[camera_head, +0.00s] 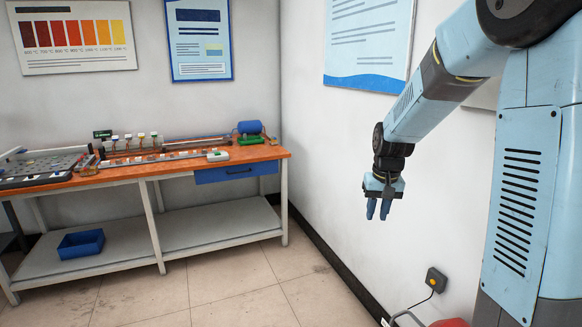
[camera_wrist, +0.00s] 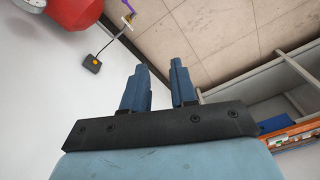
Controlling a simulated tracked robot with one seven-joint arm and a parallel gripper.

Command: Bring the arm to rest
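My gripper (camera_head: 378,209) hangs from my raised arm at the right of the head view, fingers pointing down, in the air beside the white wall. In the wrist view my gripper (camera_wrist: 158,82) shows two blue fingers with a clear gap between them. Nothing is between the fingers. It is open and empty, well apart from the workbench (camera_head: 150,171), which stands at the left of the head view. The workbench shelf shows at the right edge of the wrist view.
The orange-topped workbench carries a grey tray (camera_head: 40,168), small parts and a blue cylinder (camera_head: 249,127). A blue bin (camera_head: 81,244) sits on its lower shelf. A wall box (camera_head: 436,280) with a cable is below my gripper at the right. The tiled floor (camera_head: 230,290) is clear.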

